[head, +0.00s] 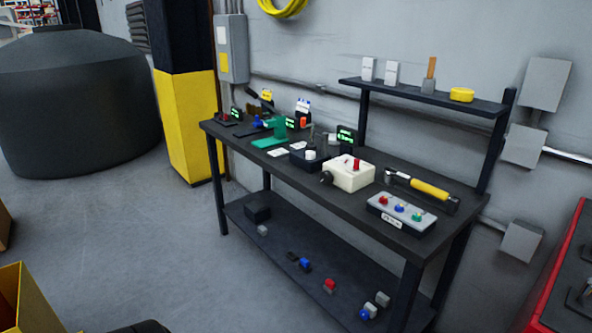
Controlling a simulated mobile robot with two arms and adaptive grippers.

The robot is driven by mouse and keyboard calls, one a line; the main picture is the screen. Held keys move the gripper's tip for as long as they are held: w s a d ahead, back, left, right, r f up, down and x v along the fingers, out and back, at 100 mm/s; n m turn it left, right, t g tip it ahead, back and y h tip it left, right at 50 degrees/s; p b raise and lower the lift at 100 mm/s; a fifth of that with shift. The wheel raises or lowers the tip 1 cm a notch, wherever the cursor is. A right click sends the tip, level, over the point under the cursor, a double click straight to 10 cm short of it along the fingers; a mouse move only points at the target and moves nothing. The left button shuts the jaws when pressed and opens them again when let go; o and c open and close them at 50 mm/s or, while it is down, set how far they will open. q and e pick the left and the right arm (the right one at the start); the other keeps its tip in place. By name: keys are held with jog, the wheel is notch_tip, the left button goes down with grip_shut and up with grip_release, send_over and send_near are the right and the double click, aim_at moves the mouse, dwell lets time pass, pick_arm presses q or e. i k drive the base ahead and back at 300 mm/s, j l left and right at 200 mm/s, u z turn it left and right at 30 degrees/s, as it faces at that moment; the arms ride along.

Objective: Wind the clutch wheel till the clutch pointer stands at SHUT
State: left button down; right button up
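A dark workbench (360,200) stands against the wall with several small devices on it. A cream box (348,174) near its middle has a red part on top and a small round black knob or wheel (326,178) on its left side. Left of it is a black box with a white knob (310,155). A green stand-like device (272,137) is farther left. I cannot tell which part is the clutch wheel. The clutch pointer and any SHUT mark are too small to make out. Neither of my grippers is in view.
A yellow-handled tool (430,188) and a grey button box (400,215) lie at the bench's right. Small loose parts are on the lower shelf (280,235). A dark tank (75,105) and a yellow-black pillar (187,125) stand left.

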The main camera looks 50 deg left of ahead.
aim_at(327, 176)
jog(key=u, duration=1.25)
jog(key=i+j, duration=0.2)
jog(key=i, duration=0.15)
jog(key=i+j, duration=0.15)
jog(key=i, duration=0.25)
